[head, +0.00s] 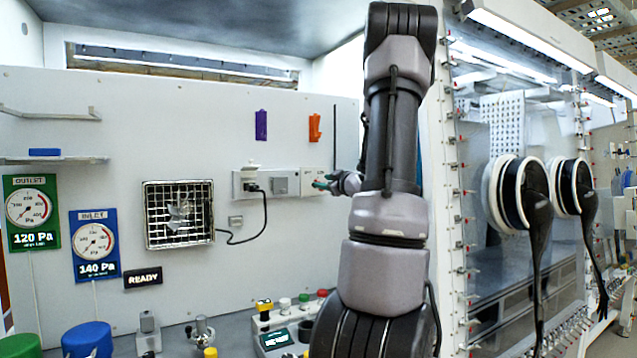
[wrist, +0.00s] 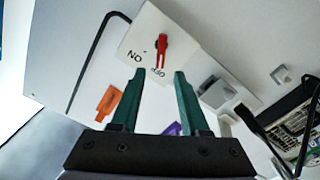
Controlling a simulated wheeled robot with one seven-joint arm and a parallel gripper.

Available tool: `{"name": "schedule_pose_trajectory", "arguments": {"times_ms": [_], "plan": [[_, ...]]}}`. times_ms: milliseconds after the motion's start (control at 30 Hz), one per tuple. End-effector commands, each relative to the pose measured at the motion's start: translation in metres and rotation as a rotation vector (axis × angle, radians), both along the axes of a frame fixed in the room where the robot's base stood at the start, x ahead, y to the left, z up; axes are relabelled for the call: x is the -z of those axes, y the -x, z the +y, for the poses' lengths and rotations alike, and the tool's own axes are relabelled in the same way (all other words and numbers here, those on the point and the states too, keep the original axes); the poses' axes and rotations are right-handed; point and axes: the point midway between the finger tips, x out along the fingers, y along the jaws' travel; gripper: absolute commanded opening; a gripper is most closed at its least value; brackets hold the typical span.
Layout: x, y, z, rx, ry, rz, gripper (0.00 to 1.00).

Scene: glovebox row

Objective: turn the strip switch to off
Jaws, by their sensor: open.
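Contact with the lever is not visible.
A black plug (head: 254,188) with a cord sits in the strip, left of a grey square cover (head: 280,186). Purple (head: 261,125) and orange (head: 315,128) hooks are on the wall above. A vent grille (head: 179,214) is left. Bench items stand below.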

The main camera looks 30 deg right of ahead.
Motion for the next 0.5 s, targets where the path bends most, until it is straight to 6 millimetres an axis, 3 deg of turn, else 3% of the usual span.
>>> {"name": "schedule_pose_trajectory", "arguments": {"times_ms": [200,500], "plan": [[0.0,0.037,0.002,0.001,0.002,0.0,0.45],[0.0,0.05,0.003,-0.001,0.0,0.001,0.45]]}}
